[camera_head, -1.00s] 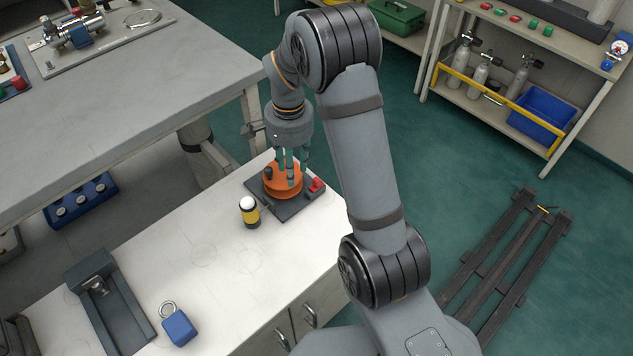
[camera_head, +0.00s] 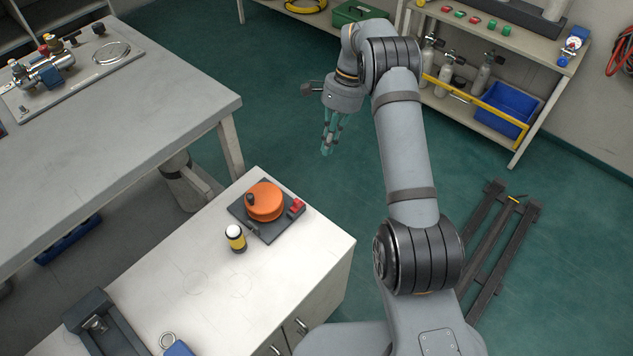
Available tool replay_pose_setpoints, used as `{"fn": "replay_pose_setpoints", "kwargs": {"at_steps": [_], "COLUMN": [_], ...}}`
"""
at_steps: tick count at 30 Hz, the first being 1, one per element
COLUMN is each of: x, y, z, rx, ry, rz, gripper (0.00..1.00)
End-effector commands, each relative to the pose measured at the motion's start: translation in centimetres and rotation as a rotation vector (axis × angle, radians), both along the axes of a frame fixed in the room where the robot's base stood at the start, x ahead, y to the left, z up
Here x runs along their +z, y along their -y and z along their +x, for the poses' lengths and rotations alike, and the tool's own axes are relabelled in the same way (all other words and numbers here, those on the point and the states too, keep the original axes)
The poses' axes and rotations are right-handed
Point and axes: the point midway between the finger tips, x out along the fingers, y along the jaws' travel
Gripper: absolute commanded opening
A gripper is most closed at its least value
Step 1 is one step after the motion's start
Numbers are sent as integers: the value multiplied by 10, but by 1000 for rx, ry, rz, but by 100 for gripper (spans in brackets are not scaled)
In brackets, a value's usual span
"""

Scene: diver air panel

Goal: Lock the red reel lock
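The red reel lock (camera_head: 297,207) is a small red block on the right corner of a dark square base plate (camera_head: 266,232). An orange reel (camera_head: 265,203) with a dark knob on its left side sits on the same plate. The plate lies on the white cabinet top. The view is too small to tell the lock's exact position. My gripper (camera_head: 328,152) hangs in the air to the upper right of the reel, beyond the cabinet top, with teal fingers pointing down. It touches nothing. Whether its fingers are apart or together is too small to tell.
A yellow and black cylinder with a white top (camera_head: 236,238) stands just left of the plate. A grey workbench (camera_head: 130,130) is at the left. A shelf with bottles and a blue bin (camera_head: 508,108) is at the back right. Green floor lies open below my gripper.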

Motion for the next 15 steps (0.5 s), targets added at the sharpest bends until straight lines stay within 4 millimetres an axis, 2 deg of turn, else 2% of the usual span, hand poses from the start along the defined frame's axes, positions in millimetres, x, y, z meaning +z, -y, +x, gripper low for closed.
{"fn": "replay_pose_setpoints", "kwargs": {"at_steps": [1, 4, 15], "x": [2, 5, 5], "y": [-4, -8, -8], "z": [-8, -16, -16], "rx": [19, 55, 76], "ry": [-26, -45, -38], "rz": [18, 44, 47], "gripper": [0, 0, 0]}}
